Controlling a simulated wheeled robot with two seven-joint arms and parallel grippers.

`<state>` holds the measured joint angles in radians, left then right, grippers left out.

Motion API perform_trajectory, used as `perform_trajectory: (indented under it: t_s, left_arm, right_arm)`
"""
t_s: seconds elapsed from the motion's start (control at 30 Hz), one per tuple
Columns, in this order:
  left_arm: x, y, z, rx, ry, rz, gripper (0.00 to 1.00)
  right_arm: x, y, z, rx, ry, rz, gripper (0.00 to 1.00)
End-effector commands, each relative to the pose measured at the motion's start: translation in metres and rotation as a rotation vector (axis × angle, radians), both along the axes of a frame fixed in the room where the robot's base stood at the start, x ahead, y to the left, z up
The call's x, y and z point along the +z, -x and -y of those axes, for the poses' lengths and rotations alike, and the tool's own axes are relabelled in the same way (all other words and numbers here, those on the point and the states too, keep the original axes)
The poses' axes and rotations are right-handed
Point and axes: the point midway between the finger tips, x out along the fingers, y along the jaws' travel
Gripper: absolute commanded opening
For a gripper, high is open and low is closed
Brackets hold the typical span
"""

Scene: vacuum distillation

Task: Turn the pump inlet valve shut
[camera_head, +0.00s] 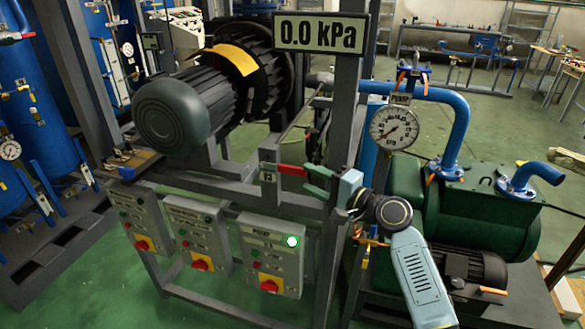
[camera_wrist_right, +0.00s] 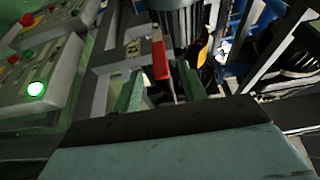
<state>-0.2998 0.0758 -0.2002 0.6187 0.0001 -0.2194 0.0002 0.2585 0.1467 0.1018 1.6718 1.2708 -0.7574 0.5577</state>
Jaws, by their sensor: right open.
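A red lever handle (camera_head: 292,169) sticks out to the right from a small labelled block (camera_head: 268,174) on the grey frame. Its label is too small to read, so I cannot tell for sure that it is the pump inlet valve. My right gripper (camera_head: 314,182) is open at the lever's right end, its green fingers pointing left toward it. In the right wrist view the red lever (camera_wrist_right: 160,58) shows in line with the gap between the fingers (camera_wrist_right: 160,88). I cannot tell whether they touch it. My left gripper is not in view.
A display (camera_head: 320,33) reads 0.0 kPa. Control boxes hang below the lever, and the pump box (camera_head: 271,254) has a lit green lamp. A round gauge (camera_head: 394,128) and blue pipe (camera_head: 455,125) stand right, above the green pump (camera_head: 480,205). A motor (camera_head: 185,112) sits upper left.

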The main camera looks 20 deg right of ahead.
Motion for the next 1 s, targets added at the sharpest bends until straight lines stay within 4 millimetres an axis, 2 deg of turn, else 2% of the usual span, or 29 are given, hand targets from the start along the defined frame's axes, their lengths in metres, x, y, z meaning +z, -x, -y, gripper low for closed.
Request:
perform_trajectory:
  t_s: [0.1,0.3,0.5,0.77,1.0]
  left_arm:
    - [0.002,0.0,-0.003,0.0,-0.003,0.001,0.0]
    - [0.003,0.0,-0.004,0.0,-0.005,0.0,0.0]
    - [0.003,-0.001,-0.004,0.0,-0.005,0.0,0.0]
    - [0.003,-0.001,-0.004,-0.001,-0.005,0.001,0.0]
    - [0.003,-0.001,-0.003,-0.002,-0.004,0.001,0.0]
  right_arm:
    - [0.001,-0.022,-0.014,-0.001,-0.002,0.0,0.42]
    - [0.0,-0.045,-0.03,-0.001,-0.001,0.001,0.42]
    - [0.0,-0.054,-0.035,-0.002,0.001,0.0,0.42]
    - [-0.001,-0.054,-0.036,-0.001,0.002,0.0,0.42]
    - [-0.001,-0.054,-0.036,-0.001,0.002,-0.001,0.12]
